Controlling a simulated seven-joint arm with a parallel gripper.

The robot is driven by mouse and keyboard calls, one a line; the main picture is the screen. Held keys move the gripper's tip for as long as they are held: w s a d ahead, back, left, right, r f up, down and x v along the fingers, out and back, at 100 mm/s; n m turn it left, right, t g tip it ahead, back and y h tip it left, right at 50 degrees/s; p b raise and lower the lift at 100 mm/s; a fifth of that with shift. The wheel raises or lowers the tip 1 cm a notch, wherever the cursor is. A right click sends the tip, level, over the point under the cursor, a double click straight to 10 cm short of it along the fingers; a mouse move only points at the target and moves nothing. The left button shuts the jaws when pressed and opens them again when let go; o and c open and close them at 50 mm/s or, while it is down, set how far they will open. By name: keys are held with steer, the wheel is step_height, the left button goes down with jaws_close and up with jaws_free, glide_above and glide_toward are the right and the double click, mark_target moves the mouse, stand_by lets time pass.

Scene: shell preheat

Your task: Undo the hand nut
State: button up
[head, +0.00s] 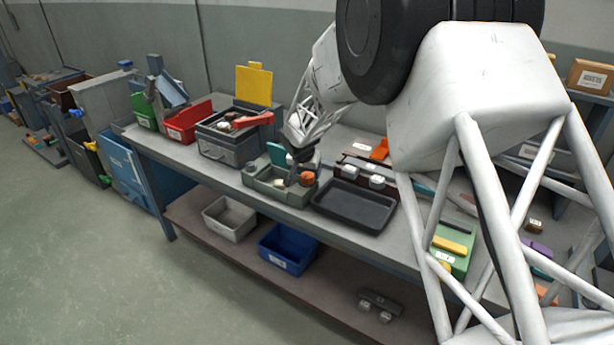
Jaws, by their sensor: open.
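My gripper (298,172) is small and far off in the head view, pointing down over a grey-green box (262,196) on the workbench. The jaws look open, and I see nothing held between them. A round orange-brown knob-like piece (307,177) shows at the box's right, close beside the gripper. A small whitish piece (279,184) shows at its left. A teal panel (277,153) stands behind. I cannot tell which piece is the hand nut, and the gripper hides part of the box.
A black tray (352,212) lies just right of the box. Behind it is a dark brown unit (350,165) with white-labelled parts. Left stand a grey case (229,151) with a red handle and a red bin (188,124). My arm covers much of the right side.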

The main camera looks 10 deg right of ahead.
steer(key=shift+x, duration=1.4)
steer(key=c, duration=0.9)
steer(key=shift+n+y, duration=0.3)
steer(key=shift+n, duration=0.4)
steer(key=o, duration=0.9)
steer(key=shift+r, duration=0.1)
